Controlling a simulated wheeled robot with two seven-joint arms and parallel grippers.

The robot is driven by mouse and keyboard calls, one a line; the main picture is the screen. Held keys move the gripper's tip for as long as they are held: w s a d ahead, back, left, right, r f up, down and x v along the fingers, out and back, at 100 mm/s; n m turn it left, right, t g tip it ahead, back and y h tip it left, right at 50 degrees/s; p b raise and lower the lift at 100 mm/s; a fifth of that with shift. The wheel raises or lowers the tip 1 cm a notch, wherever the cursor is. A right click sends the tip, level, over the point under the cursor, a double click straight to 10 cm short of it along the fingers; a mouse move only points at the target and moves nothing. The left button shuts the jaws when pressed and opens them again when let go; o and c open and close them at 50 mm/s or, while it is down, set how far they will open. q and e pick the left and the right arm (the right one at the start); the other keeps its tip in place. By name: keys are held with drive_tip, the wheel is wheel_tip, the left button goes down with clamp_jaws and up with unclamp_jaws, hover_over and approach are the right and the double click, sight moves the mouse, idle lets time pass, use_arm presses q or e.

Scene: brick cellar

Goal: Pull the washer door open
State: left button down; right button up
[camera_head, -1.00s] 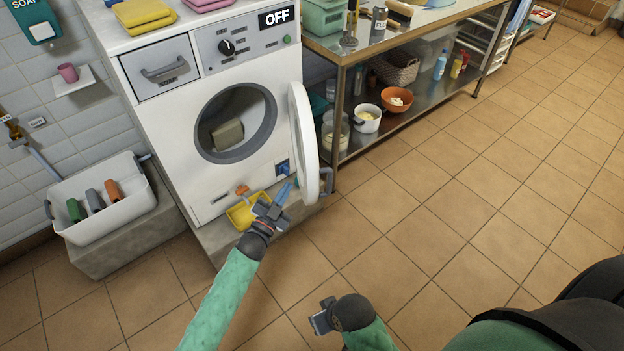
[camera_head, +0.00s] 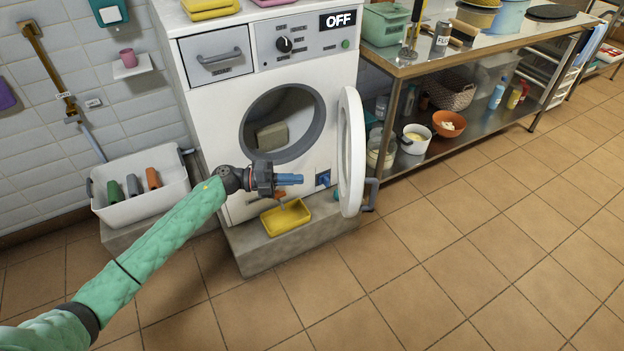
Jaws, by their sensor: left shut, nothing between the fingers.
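The white washer (camera_head: 210,118) stands on a low concrete plinth, its display reading OFF. Its round door (camera_head: 350,150) is swung wide open to the right, seen nearly edge-on, with a grey handle (camera_head: 371,193) on its outer side. The dark drum opening (camera_head: 282,122) is exposed and a greyish block (camera_head: 271,136) lies inside. My left gripper (camera_head: 300,179) is in front of the washer, below the drum opening and left of the door, apart from the door. Its blue fingers point right, shut and empty. My right gripper is out of view.
A yellow tray (camera_head: 287,218) sits on the plinth (camera_head: 255,259) below my left gripper. A white bin (camera_head: 150,206) with several coloured items stands left. A metal table (camera_head: 425,66) with pots on its lower shelf stands right. The tiled floor in front is clear.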

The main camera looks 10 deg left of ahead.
sight(349, 179)
use_arm(q)
drive_tip(key=d, duration=0.4)
drive_tip(key=w+d+p, duration=0.1)
drive_tip(key=d, duration=0.2)
drive_tip(key=d+p, duration=0.1)
drive_tip(key=d, duration=0.3)
drive_tip(key=shift+w+d, duration=0.35)
drive_tip(key=shift+w, duration=0.05)
drive_tip(key=shift+d, duration=0.35)
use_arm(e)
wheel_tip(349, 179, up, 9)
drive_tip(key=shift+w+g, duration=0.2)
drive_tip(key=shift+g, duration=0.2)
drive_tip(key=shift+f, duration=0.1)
